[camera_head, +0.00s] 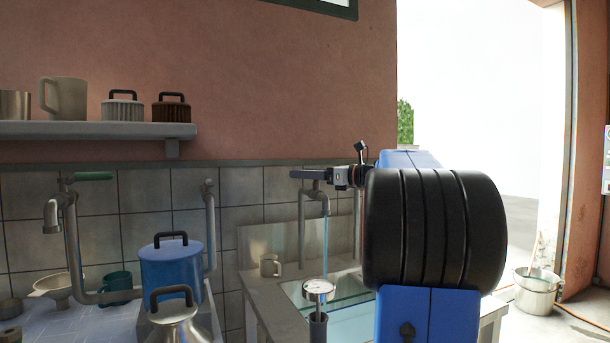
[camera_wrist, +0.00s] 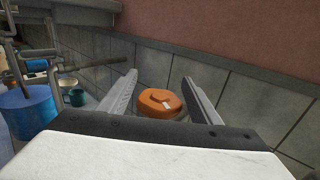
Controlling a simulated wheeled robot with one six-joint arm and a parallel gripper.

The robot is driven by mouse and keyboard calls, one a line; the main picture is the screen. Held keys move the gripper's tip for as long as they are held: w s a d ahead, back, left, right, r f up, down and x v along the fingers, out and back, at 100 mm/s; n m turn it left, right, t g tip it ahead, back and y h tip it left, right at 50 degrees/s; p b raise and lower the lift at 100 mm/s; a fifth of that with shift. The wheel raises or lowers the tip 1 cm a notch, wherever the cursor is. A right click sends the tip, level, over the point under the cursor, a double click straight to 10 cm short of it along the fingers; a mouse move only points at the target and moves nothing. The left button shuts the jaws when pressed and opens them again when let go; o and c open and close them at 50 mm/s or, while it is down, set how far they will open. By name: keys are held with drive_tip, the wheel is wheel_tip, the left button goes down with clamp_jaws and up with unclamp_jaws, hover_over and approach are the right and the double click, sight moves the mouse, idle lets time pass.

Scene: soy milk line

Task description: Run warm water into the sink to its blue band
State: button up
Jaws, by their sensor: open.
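The sink (camera_head: 262,309) stands against the tiled wall in the head view. Its tap (camera_head: 316,197) runs a thin stream of water (camera_head: 325,243) into it. Clear bluish water (camera_head: 345,288) shows inside; I cannot make out the blue band. A round white dial (camera_head: 318,289) on a dark stem stands at the sink's front. My gripper (camera_head: 308,174) is level with the tap's top. In the wrist view my gripper (camera_wrist: 158,97) is open, with an orange rounded knob (camera_wrist: 158,103) between its fingers, apparently untouched. My arm hides the sink's right side.
Left of the sink are a blue lidded pot (camera_head: 171,265), a metal lidded vessel (camera_head: 176,322), a green mug (camera_head: 116,285) and a green-handled tap (camera_head: 62,205). A shelf (camera_head: 90,130) with cups and lidded jars hangs above. A bucket (camera_head: 536,290) stands by the doorway.

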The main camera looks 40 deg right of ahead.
drive_tip(key=shift+w+a, duration=0.1)
drive_tip(key=shift+w, duration=0.15)
drive_tip(key=c, duration=1)
drive_tip(key=shift+m+h, duration=0.3)
drive_tip(key=shift+h, duration=0.1)
drive_tip(key=shift+d+m+h, duration=0.45)
drive_tip(key=shift+m+h, duration=0.95)
drive_tip(key=shift+h, duration=0.75)
drive_tip(key=shift+d+m+h, duration=0.5)
drive_tip(key=shift+m+h, duration=0.9)
drive_tip(key=shift+h, duration=0.8)
drive_tip(key=shift+d+m+h, duration=0.45)
drive_tip(key=shift+m+h, duration=0.95)
drive_tip(key=shift+h, duration=0.75)
